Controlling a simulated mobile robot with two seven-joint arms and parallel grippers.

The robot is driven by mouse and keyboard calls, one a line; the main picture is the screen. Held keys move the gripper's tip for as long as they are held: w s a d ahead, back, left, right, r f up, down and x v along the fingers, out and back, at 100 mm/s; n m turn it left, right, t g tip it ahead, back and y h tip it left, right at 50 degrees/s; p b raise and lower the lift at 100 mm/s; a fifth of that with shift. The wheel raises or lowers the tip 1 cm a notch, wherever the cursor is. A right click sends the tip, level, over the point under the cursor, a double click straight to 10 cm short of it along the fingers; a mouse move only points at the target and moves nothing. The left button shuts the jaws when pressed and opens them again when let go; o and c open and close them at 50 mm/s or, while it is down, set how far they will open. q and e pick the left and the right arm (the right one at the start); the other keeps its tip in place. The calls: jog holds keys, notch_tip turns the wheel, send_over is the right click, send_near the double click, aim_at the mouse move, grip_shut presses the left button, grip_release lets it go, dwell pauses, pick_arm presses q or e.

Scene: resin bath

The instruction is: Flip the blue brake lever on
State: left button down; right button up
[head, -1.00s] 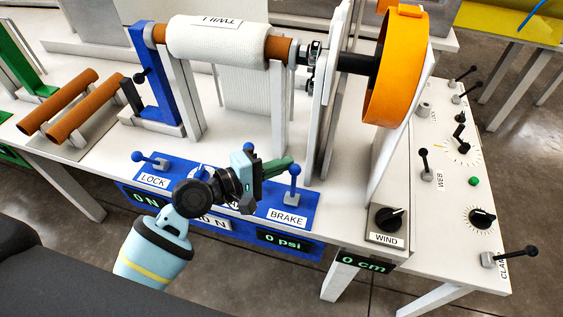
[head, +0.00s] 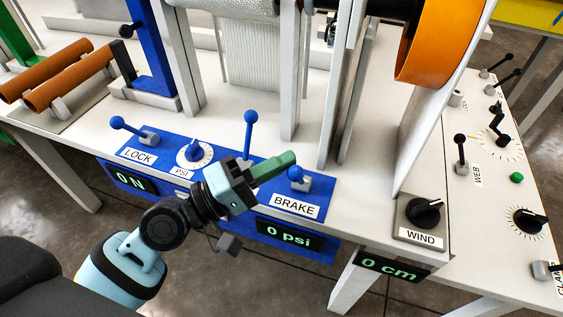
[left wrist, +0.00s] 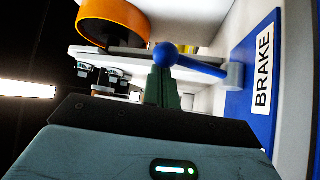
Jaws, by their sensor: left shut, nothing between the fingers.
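The blue brake lever (head: 295,173) stands on a grey base behind the BRAKE label on the blue panel (head: 328,190). Its ball now shows low, close over the base, so the lever looks tipped toward me. My left gripper (head: 284,160) is shut and empty, its green fingertips just left of and behind the ball. In the left wrist view the lever's ball (left wrist: 165,55) overlaps the ends of the shut fingers (left wrist: 160,88), and its shaft runs right to the base. I cannot tell whether they touch. The right gripper is not in view.
Another blue lever (head: 250,118) stands upright left of the fingertips. The PSI dial (head: 194,153) and LOCK lever (head: 130,128) are further left. The black WIND knob (head: 424,212) is to the right. The psi display (head: 288,235) reads 0 psi.

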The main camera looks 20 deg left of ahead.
pick_arm(q)
jog(key=shift+s+f, duration=0.1)
jog(key=shift+s, duration=0.1)
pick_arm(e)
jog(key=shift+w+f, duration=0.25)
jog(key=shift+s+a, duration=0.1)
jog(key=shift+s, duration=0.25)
